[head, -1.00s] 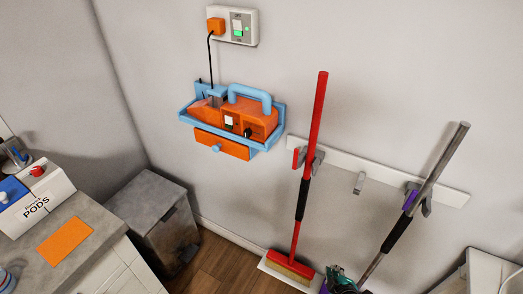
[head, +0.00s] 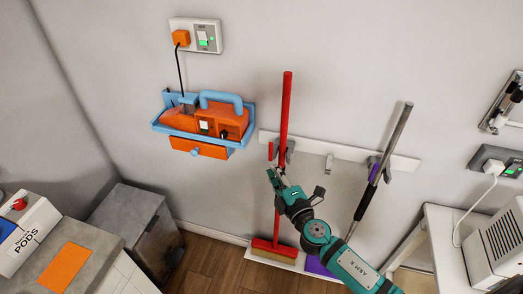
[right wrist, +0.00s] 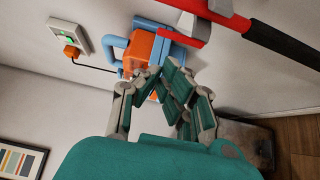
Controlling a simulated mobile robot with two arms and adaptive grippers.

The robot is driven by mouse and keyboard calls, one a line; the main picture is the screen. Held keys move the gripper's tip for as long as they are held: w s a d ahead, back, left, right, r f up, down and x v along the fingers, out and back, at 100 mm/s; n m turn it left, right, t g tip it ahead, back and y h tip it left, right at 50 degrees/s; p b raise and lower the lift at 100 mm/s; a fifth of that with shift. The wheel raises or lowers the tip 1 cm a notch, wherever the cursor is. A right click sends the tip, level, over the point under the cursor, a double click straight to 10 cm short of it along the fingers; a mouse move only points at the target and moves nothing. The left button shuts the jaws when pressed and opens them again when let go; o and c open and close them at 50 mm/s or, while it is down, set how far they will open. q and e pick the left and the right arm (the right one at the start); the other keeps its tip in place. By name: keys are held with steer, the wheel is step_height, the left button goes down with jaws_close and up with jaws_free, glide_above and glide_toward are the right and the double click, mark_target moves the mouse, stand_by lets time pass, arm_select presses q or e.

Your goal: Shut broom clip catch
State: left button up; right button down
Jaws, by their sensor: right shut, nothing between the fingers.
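The red broom (head: 285,110) hangs upright in a grey clip (head: 290,148) on the white wall rail (head: 345,150). The red catch (head: 271,151) stands out at the left of the clip, apart from the handle. My left gripper is not in view.
A grey-handled tool (head: 385,145) hangs in a clip with a purple catch at right. A blue holder with an orange appliance (head: 215,120) is on the wall at left. A grey bin (head: 140,225) and a counter stand lower left. A white table (head: 440,250) stands at right.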

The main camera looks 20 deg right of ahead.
mark_target(271, 152)
steer(key=w, duration=1)
steer(key=shift+a+p, duration=0.45)
